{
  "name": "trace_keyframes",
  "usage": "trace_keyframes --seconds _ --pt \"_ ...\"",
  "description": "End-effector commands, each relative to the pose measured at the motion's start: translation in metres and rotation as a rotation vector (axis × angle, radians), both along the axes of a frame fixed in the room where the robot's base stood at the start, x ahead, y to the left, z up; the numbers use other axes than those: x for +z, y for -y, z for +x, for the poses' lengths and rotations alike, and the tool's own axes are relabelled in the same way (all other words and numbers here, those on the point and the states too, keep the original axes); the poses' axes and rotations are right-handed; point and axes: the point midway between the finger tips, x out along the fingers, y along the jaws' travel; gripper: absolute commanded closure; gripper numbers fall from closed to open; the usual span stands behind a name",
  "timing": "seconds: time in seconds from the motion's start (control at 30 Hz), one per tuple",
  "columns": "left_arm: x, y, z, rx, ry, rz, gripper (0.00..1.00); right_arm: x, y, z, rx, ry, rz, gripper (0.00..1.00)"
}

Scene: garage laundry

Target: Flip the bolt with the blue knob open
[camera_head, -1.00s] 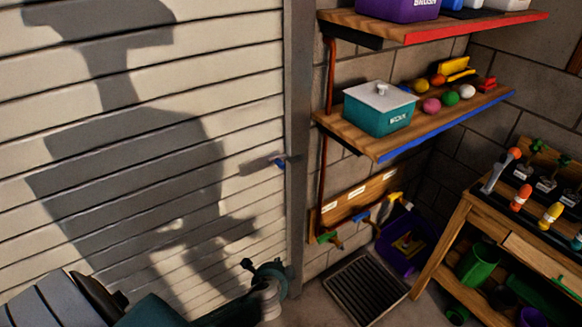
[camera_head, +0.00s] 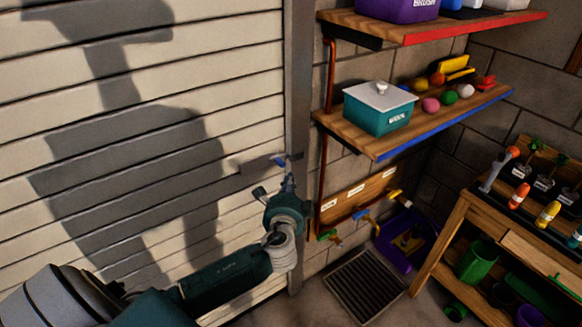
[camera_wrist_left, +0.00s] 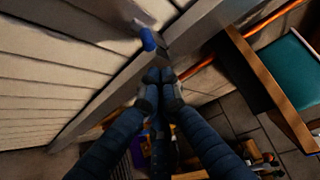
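The bolt's blue knob (camera_head: 280,161) is at the right edge of the pale slatted door (camera_head: 255,60), beside the grey upright post (camera_head: 297,100). In the left wrist view the blue knob (camera_wrist_left: 147,39) shows above and slightly left of my fingertips, with a small pale metal part beside it. The bolt's bar is hard to make out. My right gripper is out of view.
To the right of the post, a wooden shelf (camera_head: 440,118) holds a teal box (camera_head: 378,112) and several small coloured objects. Below are a rack with coloured hooks (camera_head: 362,197), a purple bin (camera_head: 408,245) and a floor grate (camera_head: 365,285). A wooden workbench (camera_head: 450,240) stands at the right.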

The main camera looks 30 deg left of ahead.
Motion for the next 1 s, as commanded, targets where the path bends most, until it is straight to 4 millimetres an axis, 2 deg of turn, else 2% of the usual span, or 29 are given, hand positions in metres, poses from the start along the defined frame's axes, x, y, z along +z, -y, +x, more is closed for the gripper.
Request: trace_keyframes --seconds 0.2,0.4,0.63,1.0 --pt "-0.004 -0.021 0.036 0.003 0.001 0.002 1.00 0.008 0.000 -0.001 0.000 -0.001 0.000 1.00" --pt "-0.010 -0.034 0.059 0.001 0.000 0.000 1.00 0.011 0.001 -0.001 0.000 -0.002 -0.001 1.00" --pt "-0.013 -0.039 0.069 -0.001 0.000 -0.002 1.00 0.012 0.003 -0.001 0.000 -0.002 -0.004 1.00" --pt "-0.014 -0.041 0.066 0.001 -0.001 -0.002 1.00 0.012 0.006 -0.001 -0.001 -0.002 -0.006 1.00"
